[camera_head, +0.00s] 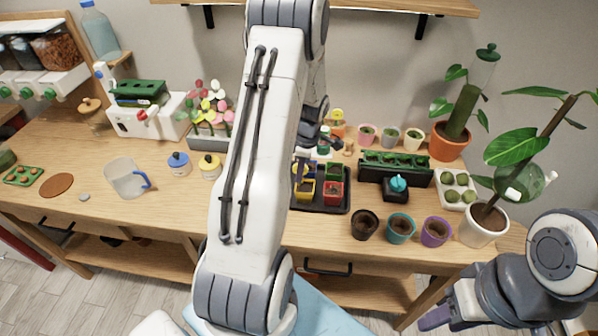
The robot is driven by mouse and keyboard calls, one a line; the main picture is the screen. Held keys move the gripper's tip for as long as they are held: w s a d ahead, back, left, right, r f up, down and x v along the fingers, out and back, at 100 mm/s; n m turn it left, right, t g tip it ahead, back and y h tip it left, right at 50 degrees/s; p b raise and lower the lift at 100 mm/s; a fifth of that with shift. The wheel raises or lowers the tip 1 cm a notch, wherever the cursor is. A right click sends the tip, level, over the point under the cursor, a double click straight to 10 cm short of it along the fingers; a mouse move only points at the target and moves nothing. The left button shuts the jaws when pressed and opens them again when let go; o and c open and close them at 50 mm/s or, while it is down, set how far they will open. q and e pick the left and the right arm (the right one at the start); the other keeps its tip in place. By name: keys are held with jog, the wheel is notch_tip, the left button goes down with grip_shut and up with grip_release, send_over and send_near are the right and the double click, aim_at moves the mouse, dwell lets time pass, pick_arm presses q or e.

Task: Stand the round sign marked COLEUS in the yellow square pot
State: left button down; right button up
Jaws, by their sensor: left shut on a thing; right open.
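My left arm crosses the middle of the view and hides part of the table. Its gripper (304,170) is low over the back left of the black tray (322,209), close above the yellow square pot (305,190). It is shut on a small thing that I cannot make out. The pot stands at the tray's front left, beside a red square pot (333,193). I cannot read the word COLEUS anywhere, so I cannot tell which thing is that sign.
A grey planter (211,141) with several round coloured shapes on stems stands left of my arm. Black, teal and purple pots (364,225) line the front edge to the right. A dark seedling tray (395,171) stands behind them.

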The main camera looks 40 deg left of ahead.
pick_arm(q)
jog(key=shift+f, duration=0.1)
dwell(0.3)
jog(key=shift+c, duration=2.3)
grip_release()
jog(key=shift+r+p, duration=2.3)
jog(key=shift+r, duration=1.25)
